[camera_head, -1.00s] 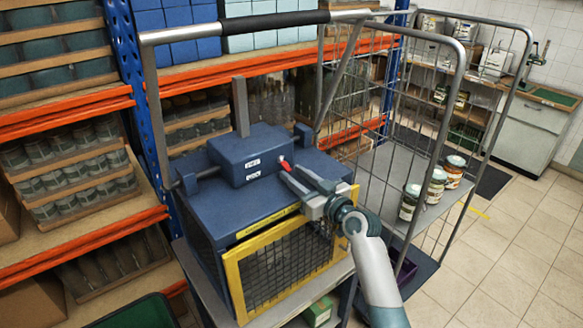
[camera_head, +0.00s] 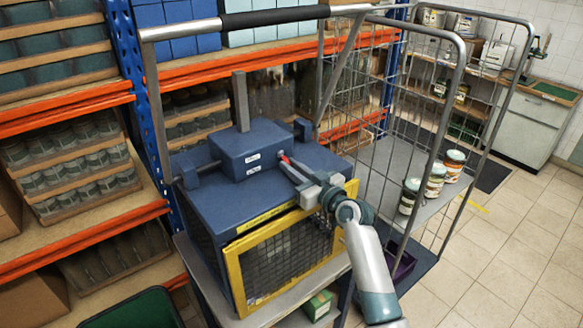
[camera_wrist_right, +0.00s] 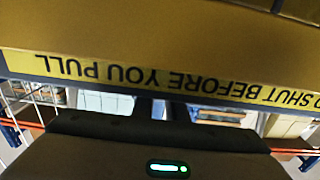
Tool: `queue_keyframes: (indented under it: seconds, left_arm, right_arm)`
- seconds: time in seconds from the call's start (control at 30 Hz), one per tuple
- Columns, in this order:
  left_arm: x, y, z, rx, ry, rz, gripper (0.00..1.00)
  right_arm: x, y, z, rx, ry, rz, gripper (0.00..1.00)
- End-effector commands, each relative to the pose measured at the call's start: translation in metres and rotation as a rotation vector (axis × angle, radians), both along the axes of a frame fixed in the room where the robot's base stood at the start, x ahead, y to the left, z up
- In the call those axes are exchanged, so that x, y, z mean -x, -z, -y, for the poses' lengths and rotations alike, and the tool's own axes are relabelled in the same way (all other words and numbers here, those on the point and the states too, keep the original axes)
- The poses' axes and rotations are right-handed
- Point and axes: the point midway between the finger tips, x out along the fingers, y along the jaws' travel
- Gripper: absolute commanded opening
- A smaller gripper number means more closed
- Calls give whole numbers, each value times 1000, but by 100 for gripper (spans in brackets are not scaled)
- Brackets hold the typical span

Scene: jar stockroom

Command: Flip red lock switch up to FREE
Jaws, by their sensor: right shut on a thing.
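The red lock switch (camera_head: 284,159) is a small red lever on the front of a blue box (camera_head: 232,150) with white labels, on top of a blue cabinet. My right gripper (camera_head: 288,166) is at the switch, its fingers shut on it. The fingers hide most of the lever, so I cannot tell whether it points up or down. The label words are too small to read. In the right wrist view a yellow strip (camera_wrist_right: 150,75) carries upside-down text ending "SHUT BEFORE YOU PULL"; the switch is not visible there. My left gripper is not in view.
A yellow-framed mesh door (camera_head: 285,258) is on the cabinet's front. A grey wire cage trolley (camera_head: 405,130) with several jars (camera_head: 433,180) stands close on the right. A rail with a black grip (camera_head: 275,17) crosses above. Shelving is behind; the floor at right is clear.

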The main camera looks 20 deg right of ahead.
Motion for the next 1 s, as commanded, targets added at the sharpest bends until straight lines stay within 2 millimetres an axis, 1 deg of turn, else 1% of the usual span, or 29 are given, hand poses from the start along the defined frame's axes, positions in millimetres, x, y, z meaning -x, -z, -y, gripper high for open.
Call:
queue_keyframes:
  seconds: [0.27, 0.47, 0.67, 1.0]
  left_arm:
    - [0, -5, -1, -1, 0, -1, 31]
    - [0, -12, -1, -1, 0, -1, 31]
    - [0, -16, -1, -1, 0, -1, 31]
    - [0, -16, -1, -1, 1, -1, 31]
  right_arm:
    - [1, -6, 1, 25, 0, -59, 0]
    - [2, -13, 2, 65, 0, -161, 0]
    - [2, -22, 2, 120, 2, -314, 0]
    - [-1, -36, 1, 219, 4, -596, 0]
